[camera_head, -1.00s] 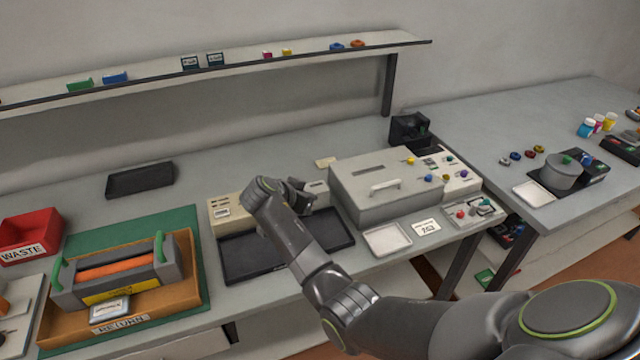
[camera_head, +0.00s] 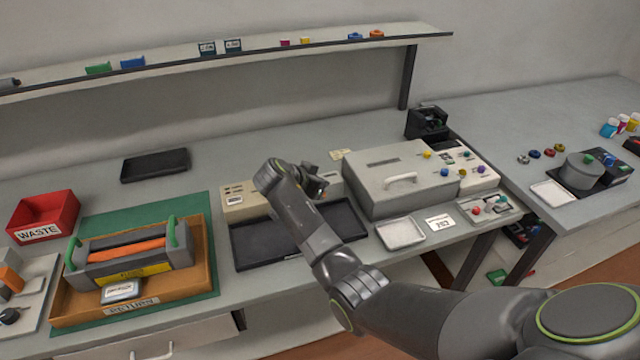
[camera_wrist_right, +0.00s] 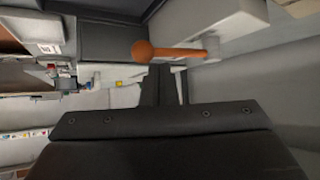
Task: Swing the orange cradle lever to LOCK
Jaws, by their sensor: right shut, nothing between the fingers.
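The orange lever (camera_wrist_right: 165,51) with a round knob shows in the right wrist view, on a pivot on a pale block (camera_wrist_right: 205,22). My right gripper (camera_wrist_right: 160,85) is shut and empty, its fingertips just below the lever arm in that picture. I cannot tell whether they touch it. In the head view my right gripper (camera_head: 316,183) is over the pale unit (camera_head: 238,198) behind a black tray (camera_head: 262,240). The lever is hidden there by my arm, and no LOCK mark is readable. My left gripper is out of view.
A grey box with a handle (camera_head: 385,185) stands close right of my gripper. A toner cartridge with an orange roller (camera_head: 125,250) lies in the orange RETURN tray (camera_head: 190,300) at left. A red WASTE bin (camera_head: 65,207) is beyond it. A shelf (camera_head: 300,48) runs above.

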